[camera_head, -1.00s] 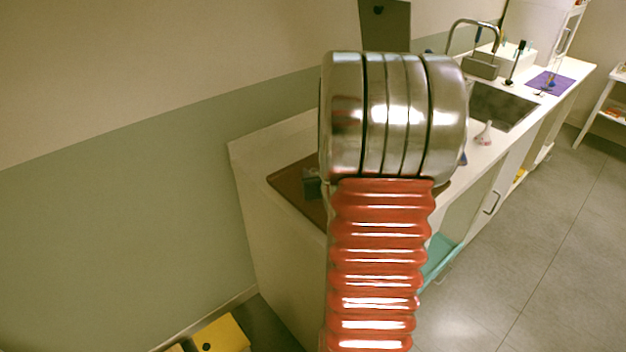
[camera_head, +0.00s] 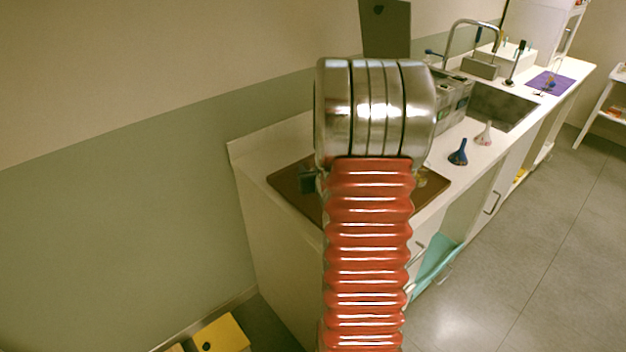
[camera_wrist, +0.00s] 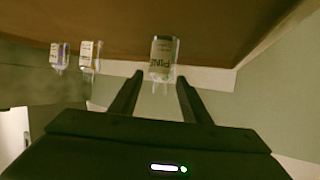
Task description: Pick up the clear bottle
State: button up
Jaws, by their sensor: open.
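In the wrist view, a clear-looking bottle (camera_wrist: 164,58) with a printed label appears upside down in the picture, at the edge of a brown tray (camera_wrist: 125,22). My gripper (camera_wrist: 160,77) is open, with its two fingers apart and pointing toward this bottle. The bottle lies in line with the gap, by the fingertips. I cannot tell whether it is between them. Two smaller bottles stand to the left, one with a yellowish label (camera_wrist: 90,57) and one with a purplish label (camera_wrist: 59,57). In the head view, my arm hides most of the brown tray (camera_head: 290,178).
The white counter runs back to a sink (camera_head: 503,108) with a tap (camera_head: 470,24). A blue funnel-shaped item (camera_head: 458,153) and a pale one (camera_head: 484,134) stand on it right of my arm. A yellow box (camera_head: 220,335) is low at the left.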

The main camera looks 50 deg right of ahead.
jog(key=shift+c, duration=0.5)
jog(key=c, duration=0.9)
jog(key=shift+r, duration=0.1)
notch_tip(320, 180, up, 10)
jog(key=shift+f, duration=0.1)
dwell(0.9)
